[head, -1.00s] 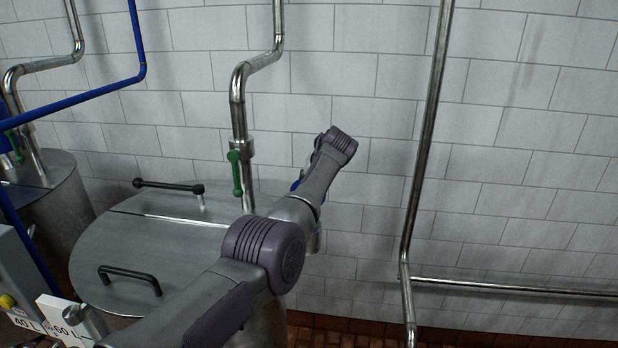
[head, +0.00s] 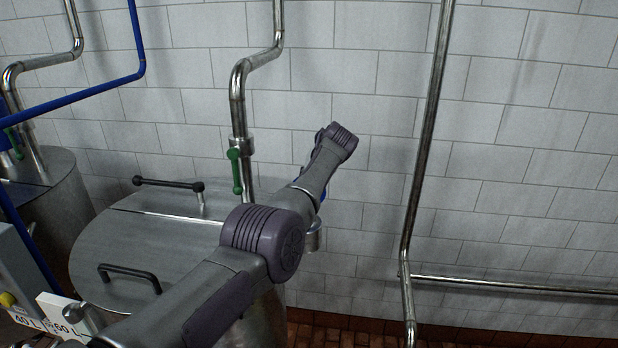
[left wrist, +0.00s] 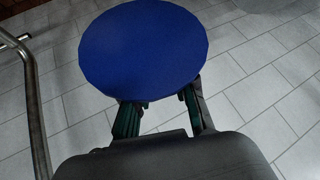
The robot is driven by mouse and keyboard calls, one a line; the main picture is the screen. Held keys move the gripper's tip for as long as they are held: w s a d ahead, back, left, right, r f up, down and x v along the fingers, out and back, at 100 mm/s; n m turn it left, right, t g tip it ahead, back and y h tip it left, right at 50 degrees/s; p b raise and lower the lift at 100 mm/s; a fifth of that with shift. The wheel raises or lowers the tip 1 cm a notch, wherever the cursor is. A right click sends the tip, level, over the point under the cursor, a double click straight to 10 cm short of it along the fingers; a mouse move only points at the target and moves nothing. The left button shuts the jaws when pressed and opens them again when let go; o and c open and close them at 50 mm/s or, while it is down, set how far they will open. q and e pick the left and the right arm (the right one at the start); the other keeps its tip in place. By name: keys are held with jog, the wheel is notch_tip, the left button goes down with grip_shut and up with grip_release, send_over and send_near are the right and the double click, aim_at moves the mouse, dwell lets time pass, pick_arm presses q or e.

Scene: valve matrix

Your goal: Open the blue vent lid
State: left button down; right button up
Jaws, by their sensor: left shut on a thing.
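The blue vent lid (left wrist: 143,48) is a round blue disc that fills the upper middle of the left wrist view. My left gripper (left wrist: 161,103) is shut on it, with a finger at each side of its near edge. The fingertips are partly hidden by the lid. In the head view, only a small blue part of the lid (head: 323,194) shows at the right side of my left forearm, above a short metal vent neck (head: 315,238). My arm hides the gripper there. I cannot tell the lid's exact tilt. My right gripper is in neither view.
A steel tank (head: 95,250) with black handles stands at the left, partly behind my arm. A green valve handle (head: 236,170) sits on a pipe at the tiled wall. A tall pipe (head: 419,165) runs down right of my arm. Clear space lies between.

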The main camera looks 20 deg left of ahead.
pick_arm(q)
jog(key=shift+s+d+f, duration=0.15)
jog(key=shift+d+f, duration=0.05)
jog(key=shift+f, duration=0.45)
jog(key=c, duration=1)
grip_release()
jog(key=shift+c, duration=0.2)
jog(key=shift+o, duration=0.5)
jog(key=shift+w+a, duration=0.1)
jog(key=shift+w, duration=0.35)
jog(key=v, duration=1.2)
jog(key=shift+c, duration=0.4)
